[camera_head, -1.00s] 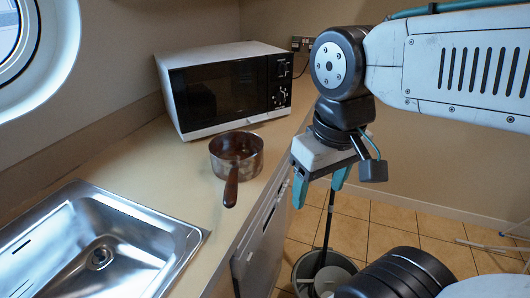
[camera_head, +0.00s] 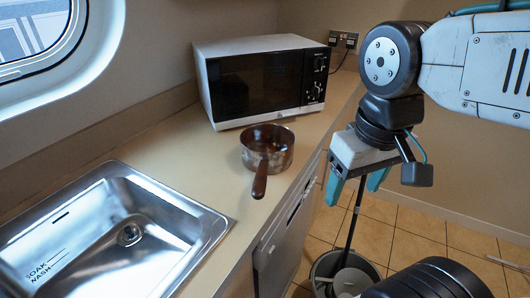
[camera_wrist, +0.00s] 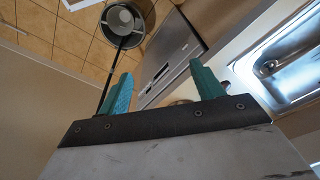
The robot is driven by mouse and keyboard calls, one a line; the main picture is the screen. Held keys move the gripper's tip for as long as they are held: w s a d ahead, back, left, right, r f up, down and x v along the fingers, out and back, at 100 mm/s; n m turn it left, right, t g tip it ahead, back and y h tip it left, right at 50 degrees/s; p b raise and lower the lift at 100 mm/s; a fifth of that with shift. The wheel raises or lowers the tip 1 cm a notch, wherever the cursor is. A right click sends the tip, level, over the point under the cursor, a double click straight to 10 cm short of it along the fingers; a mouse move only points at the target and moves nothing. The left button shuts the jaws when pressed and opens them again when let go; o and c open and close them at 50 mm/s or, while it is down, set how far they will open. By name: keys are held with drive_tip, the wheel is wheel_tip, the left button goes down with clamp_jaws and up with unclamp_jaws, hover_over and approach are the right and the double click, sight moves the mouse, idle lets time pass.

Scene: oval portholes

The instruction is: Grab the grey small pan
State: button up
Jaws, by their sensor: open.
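The small pan (camera_head: 281,155) is a grey-brown metal saucepan with a dark brown handle. It stands upright on the counter in front of the microwave, its handle pointing toward the counter's front edge. My gripper (camera_head: 354,190) is open and empty, with its two teal fingers pointing down. It hangs to the right of the pan, past the counter edge and over the floor side. In the wrist view my gripper (camera_wrist: 162,75) also shows its fingers spread with nothing between them. I cannot clearly make out the pan there.
A microwave (camera_head: 262,85) stands at the back of the counter (camera_head: 185,135). A steel sink (camera_head: 100,235) lies at the left. A dishwasher front (camera_head: 285,232) is below the counter edge. A bin with a pole (camera_head: 345,268) stands on the tiled floor under my gripper.

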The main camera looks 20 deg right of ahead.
drive_tip(key=c, duration=0.7)
drive_tip(key=w+a+f+g, duration=0.1)
drive_tip(key=w, duration=0.3)
drive_tip(key=w+a+n, duration=0.1)
drive_tip(key=w, duration=0.3)
drive_tip(key=w+a+f+n+g, duration=0.1)
drive_tip(key=w, duration=0.3)
drive_tip(key=shift+a+f+g, duration=0.2)
drive_tip(key=shift+f+g, duration=0.1)
drive_tip(key=shift+c, duration=0.4)
drive_tip(key=n+t, duration=0.1)
drive_tip(key=n, duration=0.2)
hover_over(249, 149)
drive_tip(key=f, duration=0.1)
drive_tip(key=w+f, duration=0.1)
drive_tip(key=f, duration=0.1)
drive_tip(key=shift+a+f, duration=0.15)
drive_tip(key=shift+s+f+n, duration=0.15)
drive_tip(key=shift+f+n, duration=0.1)
drive_tip(key=shift+n, duration=0.05)
drive_tip(key=f, duration=0.7)
drive_tip(key=shift+s+d+f, duration=0.15)
drive_tip(key=shift+s+d, duration=0.1)
drive_tip(key=shift+s, duration=0.05)
